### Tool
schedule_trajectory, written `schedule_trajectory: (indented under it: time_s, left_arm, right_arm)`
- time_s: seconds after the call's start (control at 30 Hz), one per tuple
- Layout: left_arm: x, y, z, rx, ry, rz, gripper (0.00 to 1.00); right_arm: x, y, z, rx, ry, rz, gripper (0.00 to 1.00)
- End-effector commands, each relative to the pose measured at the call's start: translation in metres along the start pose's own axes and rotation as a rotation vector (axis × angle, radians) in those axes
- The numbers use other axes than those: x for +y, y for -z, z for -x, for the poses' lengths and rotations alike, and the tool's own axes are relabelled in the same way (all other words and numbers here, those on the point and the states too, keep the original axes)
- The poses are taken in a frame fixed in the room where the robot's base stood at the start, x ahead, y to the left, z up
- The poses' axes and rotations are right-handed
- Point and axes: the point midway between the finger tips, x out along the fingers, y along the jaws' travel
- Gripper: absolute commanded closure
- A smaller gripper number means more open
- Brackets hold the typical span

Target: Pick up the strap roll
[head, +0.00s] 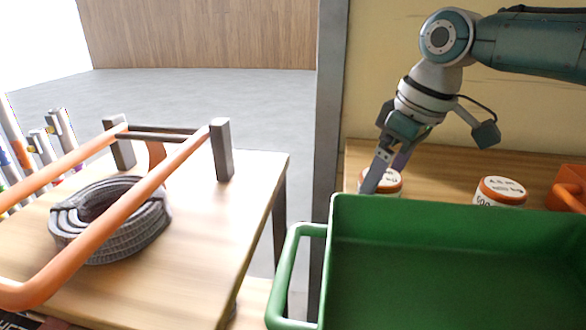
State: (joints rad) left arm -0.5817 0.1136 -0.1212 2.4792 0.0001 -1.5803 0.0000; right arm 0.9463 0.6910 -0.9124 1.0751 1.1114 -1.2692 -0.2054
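A grey ribbed coil (128,245), which looks like the strap roll, lies flat on the light wooden table at the left. An orange tubular frame (95,222) passes over it and hides part of it. My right gripper (386,176) reaches down from the upper right, far from the coil. Its two fingers look apart, at a small white-and-orange labelled tub (391,182) behind the green crate. The crate rim hides the tub's lower part, and I cannot tell whether the fingers touch it. My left gripper is out of view.
The green crate (430,206) with a side handle fills the lower right; the inside I see looks empty. A second labelled tub (501,191) and an orange bin (570,187) stand behind it. Dark posts (221,150) carry the frame. The wooden table (190,270) is bare right of the coil.

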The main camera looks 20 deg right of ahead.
Motion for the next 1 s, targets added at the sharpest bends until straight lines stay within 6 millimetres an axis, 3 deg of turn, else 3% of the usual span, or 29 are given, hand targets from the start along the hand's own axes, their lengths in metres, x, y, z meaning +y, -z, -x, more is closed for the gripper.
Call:
schedule_trajectory:
  time_s: [0.27, 1.0]
  left_arm:
    - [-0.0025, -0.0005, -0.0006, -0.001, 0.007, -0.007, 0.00]
    - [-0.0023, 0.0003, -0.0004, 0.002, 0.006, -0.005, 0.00]
  right_arm:
    - [0.0002, 0.0003, -0.0030, 0.000, -0.001, 0.001, 0.01]
    - [0.0003, 0.0002, -0.0027, 0.000, -0.001, 0.001, 0.84]
